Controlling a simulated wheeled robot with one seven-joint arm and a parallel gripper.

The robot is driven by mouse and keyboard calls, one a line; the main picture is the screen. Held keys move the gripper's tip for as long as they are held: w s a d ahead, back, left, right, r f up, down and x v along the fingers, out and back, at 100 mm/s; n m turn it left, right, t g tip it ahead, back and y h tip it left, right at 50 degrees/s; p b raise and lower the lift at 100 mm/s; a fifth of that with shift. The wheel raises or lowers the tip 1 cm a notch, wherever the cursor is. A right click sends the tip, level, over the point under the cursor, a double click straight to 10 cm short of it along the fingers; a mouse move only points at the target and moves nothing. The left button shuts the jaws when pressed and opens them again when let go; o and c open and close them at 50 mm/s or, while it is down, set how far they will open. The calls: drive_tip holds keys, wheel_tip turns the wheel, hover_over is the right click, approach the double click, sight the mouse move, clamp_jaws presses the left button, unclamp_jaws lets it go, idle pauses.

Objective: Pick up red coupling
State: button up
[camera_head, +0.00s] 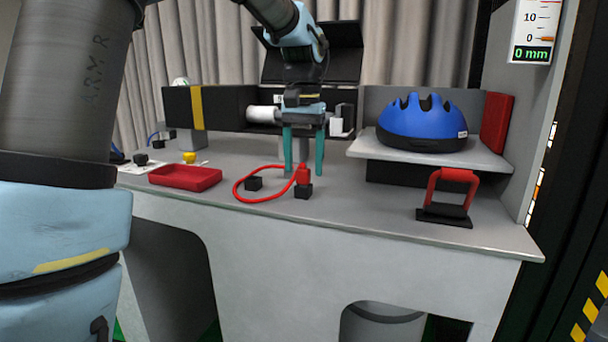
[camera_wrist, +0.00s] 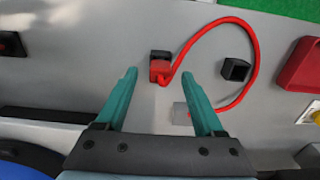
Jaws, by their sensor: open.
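The red coupling (camera_head: 303,174) sits upright on a small black block near the middle of the table, with a red cable (camera_head: 245,184) looping off to its left. In the wrist view the coupling (camera_wrist: 160,70) lies ahead of the fingertips, roughly in line with the gap between them. My gripper (camera_head: 303,172) has two teal fingers pointing down, spread apart and empty. In the wrist view my gripper (camera_wrist: 160,75) shows both fingers clear of the coupling. Whether the fingertips are above or behind the coupling in the head view is hard to tell.
A second black block (camera_head: 254,183) stands inside the cable loop. A red tray (camera_head: 186,177) lies at left. A black stand with a red handle (camera_head: 449,195) is at right, before a shelf (camera_head: 440,155) with a blue domed object (camera_head: 422,122).

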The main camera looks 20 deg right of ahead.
sight(303, 182)
drive_tip(key=shift+f, duration=1.15)
drive_tip(key=c, duration=1.1)
